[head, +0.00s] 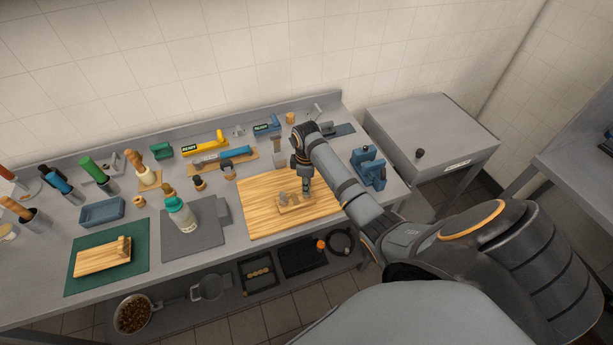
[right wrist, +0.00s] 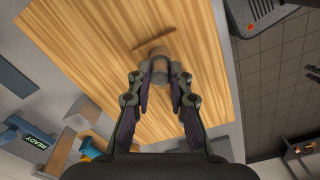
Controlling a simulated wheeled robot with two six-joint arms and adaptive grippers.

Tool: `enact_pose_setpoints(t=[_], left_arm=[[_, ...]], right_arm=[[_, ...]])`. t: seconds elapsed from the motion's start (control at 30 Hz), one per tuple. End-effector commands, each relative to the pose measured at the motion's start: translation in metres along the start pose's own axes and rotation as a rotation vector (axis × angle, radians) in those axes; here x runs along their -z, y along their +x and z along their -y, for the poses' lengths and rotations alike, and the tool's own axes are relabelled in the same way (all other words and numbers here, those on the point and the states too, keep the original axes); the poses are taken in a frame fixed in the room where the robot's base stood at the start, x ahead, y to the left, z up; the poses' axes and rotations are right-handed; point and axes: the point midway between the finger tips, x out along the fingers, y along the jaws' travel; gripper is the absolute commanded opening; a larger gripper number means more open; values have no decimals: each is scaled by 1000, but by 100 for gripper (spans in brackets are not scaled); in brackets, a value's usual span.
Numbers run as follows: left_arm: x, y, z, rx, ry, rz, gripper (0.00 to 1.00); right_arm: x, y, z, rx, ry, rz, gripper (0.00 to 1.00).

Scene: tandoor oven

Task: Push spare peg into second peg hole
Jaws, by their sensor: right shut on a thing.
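My right gripper (head: 306,187) points down over the large striped wooden board (head: 258,222). It is shut on a short, round, tan peg, the spare peg (right wrist: 158,52), which shows at the fingertips in the right wrist view (right wrist: 160,72). A small wooden block (head: 288,208) with short greyish pieces on top lies on the board beside the gripper in the head view. The peg holes cannot be made out, and I cannot tell whether the held peg touches the block. My left gripper is not in view.
A green mat (head: 80,287) with a wooden board (head: 100,262) lies at the left. A bottle (head: 183,218) stands on a grey mat left of the striped board. A blue device (head: 368,166) stands to its right. Several tools line the back. The board's left part is clear.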

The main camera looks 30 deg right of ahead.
Motion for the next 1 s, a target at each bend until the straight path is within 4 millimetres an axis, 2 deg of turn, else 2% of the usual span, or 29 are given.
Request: enact_pose_setpoints(t=[0.33,0.37,0.5,0.57,0.83,1.0], left_arm=[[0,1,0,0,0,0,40],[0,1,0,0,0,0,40],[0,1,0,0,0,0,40],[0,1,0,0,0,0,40],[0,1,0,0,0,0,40],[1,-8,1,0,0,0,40]], right_arm=[[0,4,1,3,0,1,0],[0,5,1,4,0,1,20],[0,4,1,3,0,1,39],[0,4,1,2,0,1,46],[0,2,0,0,0,0,46],[0,-13,0,-1,0,-1,46]])
